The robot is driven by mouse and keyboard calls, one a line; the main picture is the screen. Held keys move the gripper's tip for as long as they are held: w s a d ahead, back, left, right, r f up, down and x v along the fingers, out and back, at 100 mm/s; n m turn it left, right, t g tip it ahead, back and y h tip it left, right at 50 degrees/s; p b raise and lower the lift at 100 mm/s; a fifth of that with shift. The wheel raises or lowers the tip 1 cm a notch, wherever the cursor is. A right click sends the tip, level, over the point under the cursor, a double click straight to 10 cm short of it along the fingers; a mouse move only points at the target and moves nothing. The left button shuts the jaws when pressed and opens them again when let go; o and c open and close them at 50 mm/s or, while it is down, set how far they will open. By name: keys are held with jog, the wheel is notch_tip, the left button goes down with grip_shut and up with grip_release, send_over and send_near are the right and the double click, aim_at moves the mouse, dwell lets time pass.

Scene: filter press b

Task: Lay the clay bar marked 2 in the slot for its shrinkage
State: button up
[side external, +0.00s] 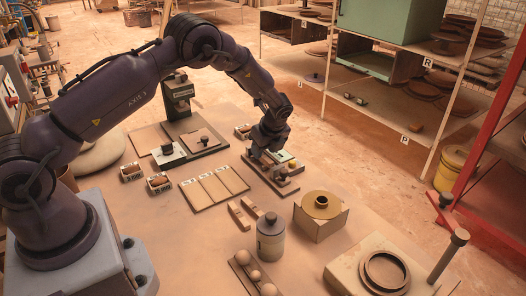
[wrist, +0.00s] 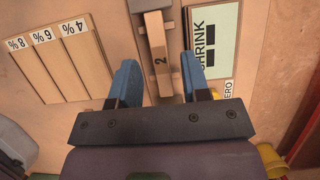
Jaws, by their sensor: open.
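My gripper (wrist: 160,64) is open, its two blue fingers pointing at the bar from above. The clay bar marked 2 (wrist: 157,42) lies between the fingertip lines in the wrist view, apparently on a narrow wooden gauge beside a pale green SHRINK panel (wrist: 225,42). Whether the fingers touch it cannot be told. The slot board (wrist: 50,62) is left of the gripper in the wrist view, with slots labelled 8%, 6% and 4%; the slots look empty. In the side view the board (side external: 214,187) lies left of my gripper (side external: 266,152), which hides most of the bar.
A small press (side external: 181,100) stands behind.

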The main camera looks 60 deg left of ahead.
jog(key=s+d+r+n+t+h, duration=0.1)
jog(key=s+d+r+n, duration=0.15)
jog(key=r, duration=0.75)
jog(key=s+d+r+n, duration=0.2)
jog(key=s+d+r, duration=0.15)
jog(key=r, duration=0.75)
jog(key=s+d+r+n+t+h, duration=0.1)
jog(key=s+d+r+n, duration=0.1)
jog(key=s, duration=0.5)
jog(key=s+d+r+n+t+h, duration=0.1)
jog(key=s+d+r+n+t, duration=0.1)
jog(key=s+n, duration=0.4)
jog(key=s+d+r+n+t+h, duration=0.1)
jog(key=s+d+r+n, duration=0.3)
jog(key=s, duration=0.6)
jog(key=shift+r+n+h, duration=0.3)
jog(key=shift+r+n, duration=0.15)
jog(key=shift+r, duration=0.3)
jog(key=shift+o, duration=0.5)
jog(key=shift+s+d+f+n+t, duration=0.2)
jog(key=shift+s+n+t, duration=0.1)
jog(key=shift+s, duration=0.15)
